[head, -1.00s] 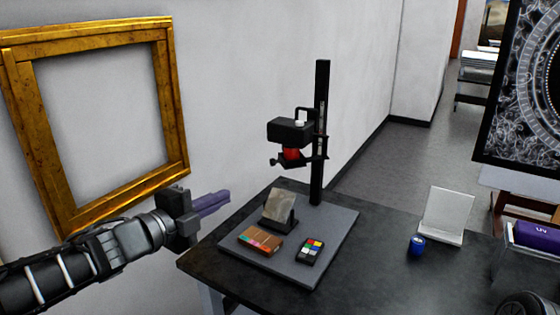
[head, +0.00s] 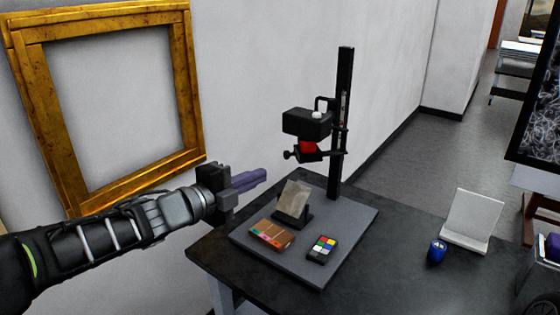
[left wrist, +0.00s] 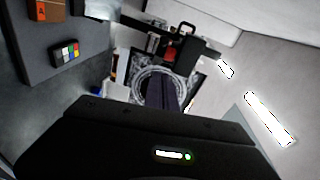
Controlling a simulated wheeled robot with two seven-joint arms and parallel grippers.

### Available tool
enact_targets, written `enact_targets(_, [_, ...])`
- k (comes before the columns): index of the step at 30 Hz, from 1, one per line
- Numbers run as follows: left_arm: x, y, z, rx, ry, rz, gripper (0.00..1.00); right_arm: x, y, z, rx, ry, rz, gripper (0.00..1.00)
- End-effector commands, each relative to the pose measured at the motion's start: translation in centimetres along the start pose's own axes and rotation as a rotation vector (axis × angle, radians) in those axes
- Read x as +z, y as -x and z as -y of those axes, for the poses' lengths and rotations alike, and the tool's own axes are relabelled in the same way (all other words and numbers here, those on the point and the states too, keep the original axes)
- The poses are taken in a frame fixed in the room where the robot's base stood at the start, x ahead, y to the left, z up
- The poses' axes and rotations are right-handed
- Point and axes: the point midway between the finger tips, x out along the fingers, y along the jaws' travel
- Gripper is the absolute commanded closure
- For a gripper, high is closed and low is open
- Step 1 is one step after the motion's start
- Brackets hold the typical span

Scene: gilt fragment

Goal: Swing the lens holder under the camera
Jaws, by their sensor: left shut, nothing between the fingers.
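The black camera (head: 306,122) is mounted on an upright black column (head: 344,120) above the grey baseboard of the copy stand (head: 340,255). A red part (head: 308,147) shows under the camera, and a dark lens holder (head: 312,155) with a knob at its left end sits just below it. The camera also shows in the left wrist view (left wrist: 185,45). My left gripper (head: 262,176) has purple fingers and is shut and empty. It is left of the camera and lower in the picture, apart from the stand. My right gripper is out of view.
On the baseboard are a tilted grey-brown fragment on a black rest (head: 292,203), a brown box (head: 271,235) and a color chart (head: 322,247). A blue cup (head: 437,250) and white stand (head: 472,220) are at right on the table. A gilt frame (head: 190,100) is on the wall.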

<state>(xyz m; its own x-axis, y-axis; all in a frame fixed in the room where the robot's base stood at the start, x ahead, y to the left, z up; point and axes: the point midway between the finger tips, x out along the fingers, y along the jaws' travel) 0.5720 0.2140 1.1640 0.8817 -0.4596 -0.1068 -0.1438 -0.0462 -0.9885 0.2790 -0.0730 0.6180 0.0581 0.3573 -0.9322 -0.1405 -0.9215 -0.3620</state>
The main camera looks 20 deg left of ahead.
Motion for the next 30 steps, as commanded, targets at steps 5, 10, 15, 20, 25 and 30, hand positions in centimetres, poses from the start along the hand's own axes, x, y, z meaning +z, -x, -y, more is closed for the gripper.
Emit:
enact_targets(5, [-0.1,-3.2,-0.1,0.002,0.003,-0.004,1.0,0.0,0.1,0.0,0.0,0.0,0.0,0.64])
enact_targets(10, [-0.1,-6.8,0.0,0.002,0.002,-0.004,1.0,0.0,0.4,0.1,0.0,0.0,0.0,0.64])
enact_targets(15, [1.1,-9.3,0.2,0.002,0.003,0.001,1.0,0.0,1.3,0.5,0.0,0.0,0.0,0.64])
enact_targets(20, [2.3,-10.5,0.1,0.001,0.001,-0.001,1.0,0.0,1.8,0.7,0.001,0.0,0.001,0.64])
enact_targets(25, [2.8,-10.9,0.0,0.0,0.0,-0.001,1.0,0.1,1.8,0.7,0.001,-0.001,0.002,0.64])
enact_targets(30, [2.8,-10.9,0.0,0.0,0.0,-0.001,1.0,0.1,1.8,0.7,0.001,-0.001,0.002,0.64])
